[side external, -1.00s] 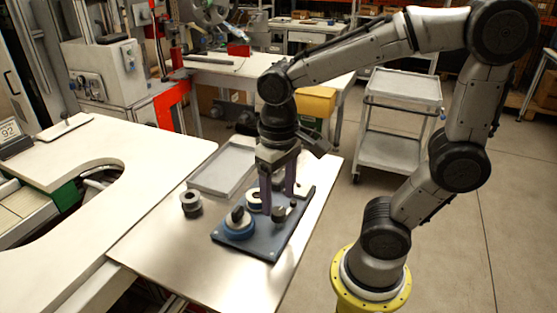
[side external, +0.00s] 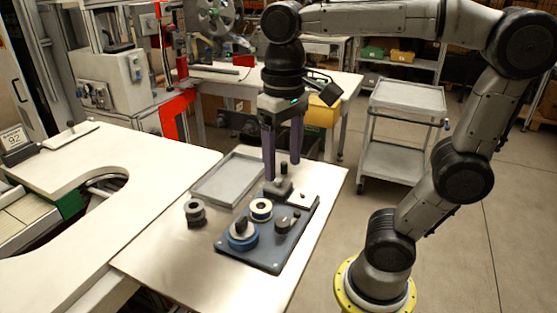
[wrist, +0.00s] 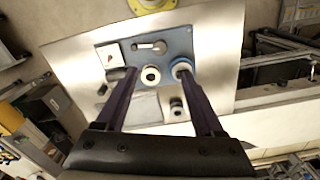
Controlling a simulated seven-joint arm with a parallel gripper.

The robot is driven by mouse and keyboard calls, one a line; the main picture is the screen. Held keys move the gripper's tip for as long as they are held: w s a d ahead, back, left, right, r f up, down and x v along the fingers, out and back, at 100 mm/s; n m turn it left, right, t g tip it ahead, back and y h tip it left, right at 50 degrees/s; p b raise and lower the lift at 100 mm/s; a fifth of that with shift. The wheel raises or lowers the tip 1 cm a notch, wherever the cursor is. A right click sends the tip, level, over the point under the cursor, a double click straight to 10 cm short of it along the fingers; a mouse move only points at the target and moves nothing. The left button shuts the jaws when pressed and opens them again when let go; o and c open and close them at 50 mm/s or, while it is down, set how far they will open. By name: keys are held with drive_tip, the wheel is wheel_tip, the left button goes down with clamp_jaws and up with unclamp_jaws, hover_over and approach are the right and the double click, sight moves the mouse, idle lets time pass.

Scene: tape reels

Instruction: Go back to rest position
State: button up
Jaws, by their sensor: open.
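My gripper (side external: 284,170) is open and empty above the far end of the dark blue base plate (side external: 272,255). In the wrist view my gripper (wrist: 158,75) shows its two dark fingers apart, with the plate beyond them. On the plate sit a blue reel (side external: 242,236) with a dark knob, a small pale reel with a dark centre (side external: 261,209), a grey post with a small crank (side external: 284,226), and a grey block with a dark knob (side external: 284,186). A grey spool (side external: 195,212) stands on the table left of the plate.
A shallow grey tray (side external: 228,180) lies on the table behind the spool. A white curved table (side external: 110,225) stands at left. A grey trolley (side external: 403,130) stands behind, to the right. The air above the plate is free apart from my gripper.

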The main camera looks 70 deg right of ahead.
drive_tip(key=s+d+f+n+t, duration=0.2)
drive_tip(key=s+f+n+t, duration=0.1)
drive_tip(key=s+f+t, duration=0.1)
wheel_tip(320, 180, down, 2)
drive_tip(key=shift+s+f+t, duration=0.2)
drive_tip(key=shift+t, duration=0.6)
